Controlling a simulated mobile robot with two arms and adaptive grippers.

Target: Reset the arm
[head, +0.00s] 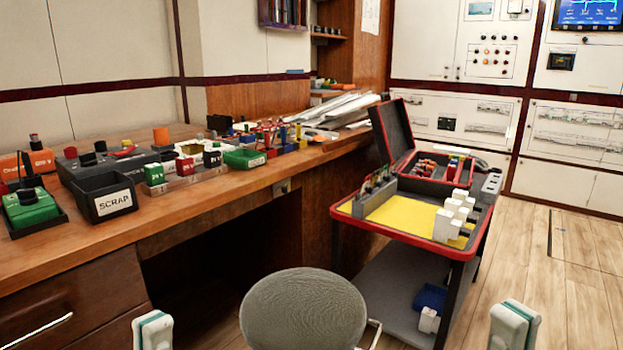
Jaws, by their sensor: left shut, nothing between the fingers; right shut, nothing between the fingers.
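My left gripper (152,331) shows at the bottom edge, left of the chair, as a white and teal tip. It is shut and empty. My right gripper (515,325) shows at the bottom edge on the right, over the wooden floor, as a similar white and teal tip. It is shut and empty. Both are apart from the bench and the cart and touch nothing visible. The rest of both arms is below the picture.
A grey chair (303,312) stands between the grippers. A wooden bench (215,200) on the left holds a black SCRAP bin (107,197) and several coloured parts. A red-rimmed cart (400,235) carries white blocks (447,225) and an open case (392,128). Floor at right is clear.

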